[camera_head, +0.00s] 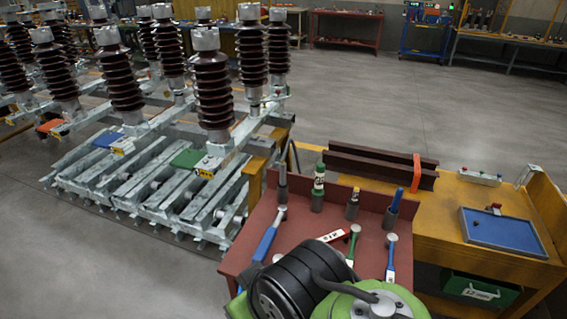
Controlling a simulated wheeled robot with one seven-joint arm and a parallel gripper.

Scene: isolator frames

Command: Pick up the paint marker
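Several slim upright items stand along the back of the red table (240,241). A green-and-white one with a dark band (319,181) looks like the paint marker, but its label is too small to read, so I cannot be sure. My gripper cannot be made out; black and green parts that look like my arm cover the table's front.
Handled tools lie on the red table: a long blue one (268,238), a red one (334,236), a green one (352,246) and a blue one (390,257). A yellow bench (447,237) with a blue tray (500,233) adjoins at right. Isolator frames (150,178) stand left.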

